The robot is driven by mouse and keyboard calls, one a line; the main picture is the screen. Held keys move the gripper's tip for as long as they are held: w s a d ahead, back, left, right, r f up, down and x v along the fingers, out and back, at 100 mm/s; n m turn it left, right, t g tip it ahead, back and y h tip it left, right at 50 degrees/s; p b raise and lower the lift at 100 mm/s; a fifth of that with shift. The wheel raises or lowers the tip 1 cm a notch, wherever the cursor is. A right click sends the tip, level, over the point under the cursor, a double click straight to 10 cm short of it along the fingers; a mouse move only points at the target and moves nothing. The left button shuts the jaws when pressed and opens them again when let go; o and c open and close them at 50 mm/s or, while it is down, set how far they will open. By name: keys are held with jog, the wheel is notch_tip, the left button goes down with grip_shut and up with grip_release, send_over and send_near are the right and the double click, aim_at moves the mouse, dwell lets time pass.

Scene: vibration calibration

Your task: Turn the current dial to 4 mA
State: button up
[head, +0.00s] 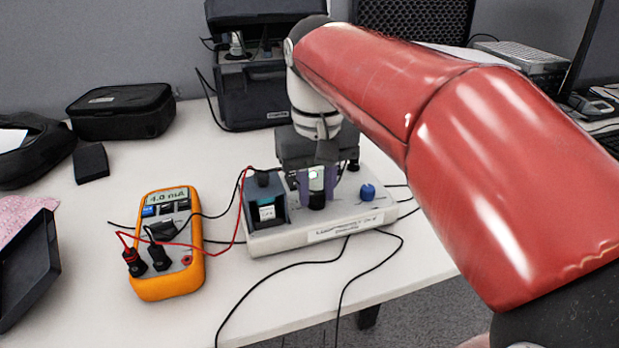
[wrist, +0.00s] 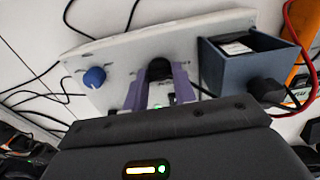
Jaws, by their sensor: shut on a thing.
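The black dial (wrist: 160,68) stands at the middle of the white calibration board (wrist: 115,70). In the wrist view, the two purple fingers of my gripper (wrist: 161,82) are on either side of it, shut on it. In the head view, my gripper (head: 316,186) points down over the board (head: 290,241), and the dial's dark base (head: 317,204) shows below the fingers. Any marks around the dial are hidden or too small to read. The orange multimeter (head: 166,284) lies left of the board, and its display (head: 168,196) reads 4.0 mA.
A blue knob (head: 367,191) is on the board right of my gripper. A dark blue box (head: 264,203) sits on its left end. Red and black leads run to the multimeter. A black case (head: 123,111) is at the back left. The table front is mostly clear except for cables.

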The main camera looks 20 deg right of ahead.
aim_at(316, 194)
jog(key=o, duration=1)
notch_tip(316, 194, up, 8)
jog(key=shift+f+p, duration=0.1)
jog(key=shift+p, duration=0.55)
